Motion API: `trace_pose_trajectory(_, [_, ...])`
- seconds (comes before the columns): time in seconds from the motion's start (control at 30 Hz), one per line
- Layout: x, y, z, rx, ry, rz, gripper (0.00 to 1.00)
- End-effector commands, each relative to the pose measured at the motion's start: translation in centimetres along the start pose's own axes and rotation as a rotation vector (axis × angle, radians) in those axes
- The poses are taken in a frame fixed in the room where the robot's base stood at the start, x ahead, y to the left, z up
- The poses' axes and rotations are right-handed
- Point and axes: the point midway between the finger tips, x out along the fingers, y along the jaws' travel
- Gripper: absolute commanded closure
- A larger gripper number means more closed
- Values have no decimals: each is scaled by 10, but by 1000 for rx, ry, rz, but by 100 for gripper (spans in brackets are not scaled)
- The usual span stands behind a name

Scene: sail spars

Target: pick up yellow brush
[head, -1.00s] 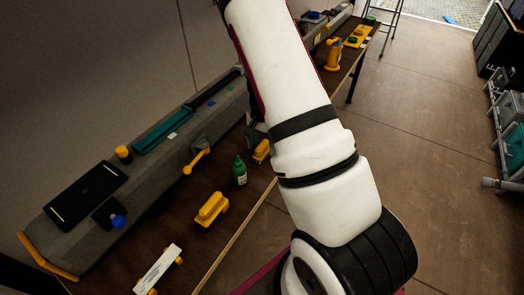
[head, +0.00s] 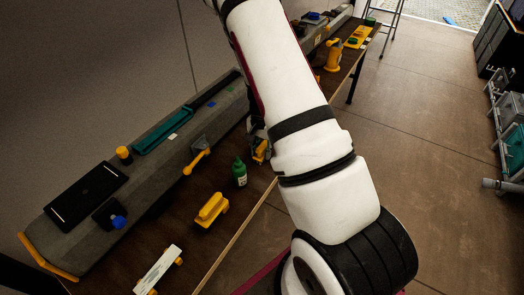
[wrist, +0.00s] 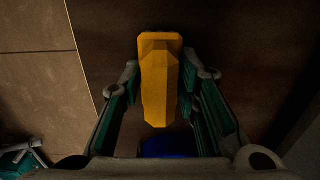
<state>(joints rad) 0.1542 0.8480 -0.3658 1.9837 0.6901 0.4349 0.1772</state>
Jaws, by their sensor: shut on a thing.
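The yellow brush (wrist: 160,80) is a long, faceted yellow block in the middle of the wrist view. My gripper (wrist: 159,92) has its green-padded fingers on either side of it and is shut on it. A blue patch (wrist: 166,147) shows below its near end; I cannot tell what it belongs to. In the head view the brush (head: 261,149) is partly hidden behind my gripper, beside the green bottle at the bench's front edge. I cannot tell whether it is clear of the bench top.
The green bottle (head: 239,172) stands close to the left of my gripper. Another yellow tool (head: 211,210) and a white-topped block (head: 158,270) lie nearer on the bench. A grey beam (head: 70,237) with a black tablet (head: 87,196) runs along the wall.

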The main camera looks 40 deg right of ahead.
Motion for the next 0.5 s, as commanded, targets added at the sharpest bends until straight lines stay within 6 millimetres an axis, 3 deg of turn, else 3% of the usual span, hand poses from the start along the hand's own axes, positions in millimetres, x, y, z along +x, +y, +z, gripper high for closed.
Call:
trace_pose_trajectory(0.17, [-9, -1, 0, 0, 1, -2, 98])
trace_pose_trajectory(0.37, [-33, -1, 0, 0, 2, -3, 98])
trace_pose_trajectory(0.5, [-38, 24, 12, 5, -3, 0, 98])
